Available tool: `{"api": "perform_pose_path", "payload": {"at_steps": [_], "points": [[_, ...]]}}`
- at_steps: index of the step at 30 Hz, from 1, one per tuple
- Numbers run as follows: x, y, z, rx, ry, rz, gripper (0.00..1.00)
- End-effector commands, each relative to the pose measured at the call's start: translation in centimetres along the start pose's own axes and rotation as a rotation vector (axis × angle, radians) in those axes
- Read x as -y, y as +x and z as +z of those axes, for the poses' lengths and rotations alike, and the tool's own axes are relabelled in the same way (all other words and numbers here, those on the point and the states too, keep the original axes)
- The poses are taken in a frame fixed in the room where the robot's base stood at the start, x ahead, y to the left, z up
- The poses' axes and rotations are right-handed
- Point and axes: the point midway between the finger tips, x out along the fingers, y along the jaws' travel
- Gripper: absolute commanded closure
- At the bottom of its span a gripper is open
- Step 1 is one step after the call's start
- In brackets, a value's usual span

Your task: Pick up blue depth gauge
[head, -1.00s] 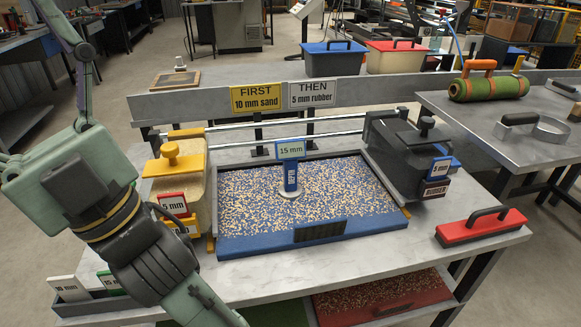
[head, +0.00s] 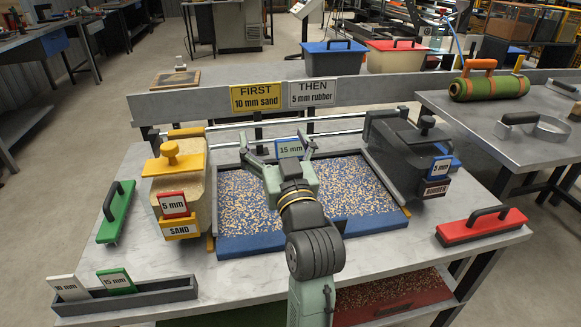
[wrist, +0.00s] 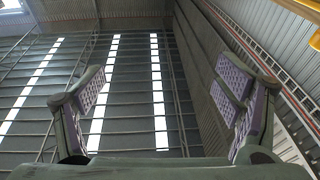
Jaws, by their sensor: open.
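The blue depth gauge (head: 291,149), with a pale "15 mm" label plate, stands in the blue tray (head: 240,246) of speckled granules. Only its top shows in the head view; my gripper hides its stem and foot. My gripper (head: 276,140) is open and empty, in front of the gauge in the picture, with a finger on either side of the label. I cannot tell how far apart they are in depth. In the wrist view my gripper (wrist: 165,112) shows both purple-padded fingers wide apart against the roof; the gauge is not in that view.
The sand hopper (head: 179,190) stands left of the tray, the dark rubber hopper (head: 402,150) right. A grey holder (head: 130,299) with green and white gauges is at front left.

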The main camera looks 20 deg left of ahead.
Motion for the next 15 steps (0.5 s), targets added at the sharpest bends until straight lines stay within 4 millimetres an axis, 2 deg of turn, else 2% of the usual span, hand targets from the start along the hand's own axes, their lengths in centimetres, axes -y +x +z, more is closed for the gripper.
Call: {"api": "perform_pose_path", "payload": {"at_steps": [1,3,5,8,15], "points": [[-2.1,-0.8,2.5,0.079,0.0,0.033,0.15],[-3.9,-1.6,4.8,0.158,0.004,0.057,0.15],[-4.8,-2.1,6.1,0.2,0.006,0.069,0.15],[-5.4,-1.7,6.9,0.228,0.008,0.076,0.15],[-5.5,1.9,7.7,0.228,0.009,0.074,0.15]]}}
